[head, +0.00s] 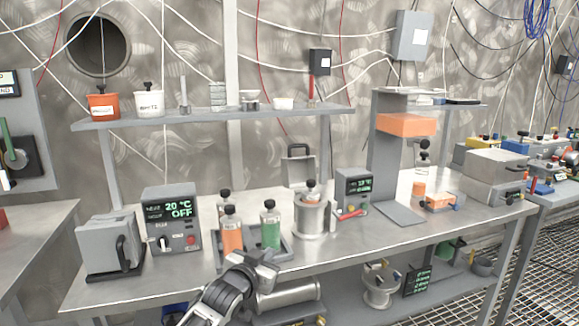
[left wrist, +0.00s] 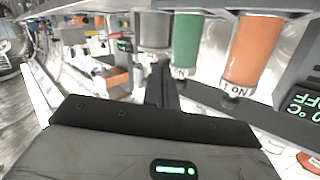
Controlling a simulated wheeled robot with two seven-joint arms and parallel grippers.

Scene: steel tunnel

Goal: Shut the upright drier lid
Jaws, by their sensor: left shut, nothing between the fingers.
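In the left wrist view, the scene appears upside down and a grey cylinder, seemingly the drier (left wrist: 155,30), shows beyond the fingers; I cannot make out the lid there. My left gripper (head: 258,257) is shut and empty, at the bench's front edge, left of and in front of the drier. My right gripper is in neither view.
An orange bottle (head: 232,236) and a green bottle (head: 270,232) stand in a tray between my left gripper and the drier's left side. A control box (head: 354,190) and a red-handled item (head: 350,214) sit right of the drier. A shelf (head: 210,116) hangs above.

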